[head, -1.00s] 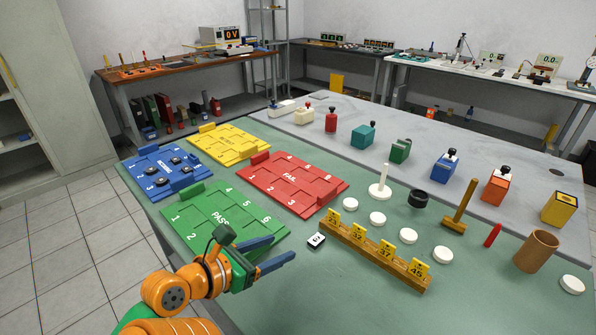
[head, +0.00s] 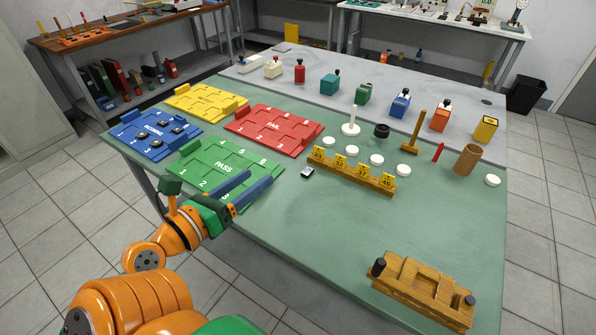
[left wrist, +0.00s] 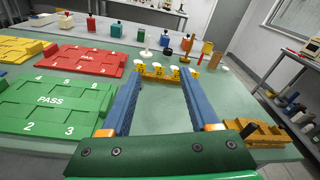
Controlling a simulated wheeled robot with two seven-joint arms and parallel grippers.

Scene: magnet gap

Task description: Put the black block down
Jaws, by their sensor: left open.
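A small black block with a white marked face (head: 307,173) rests on the green table mat, in front of the left end of the yellow-numbered wooden rack (head: 350,175). In the left wrist view the open fingers (left wrist: 159,76) point toward the rack. My right gripper is not in view.
A red FAIL tray (head: 270,146), a yellow tray (head: 205,115) and a blue tray (head: 150,150) with black pieces lie left. Several white discs and coloured blocks stand behind the rack. A wooden fixture (head: 422,310) sits front right. The mat between rack and fixture is clear.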

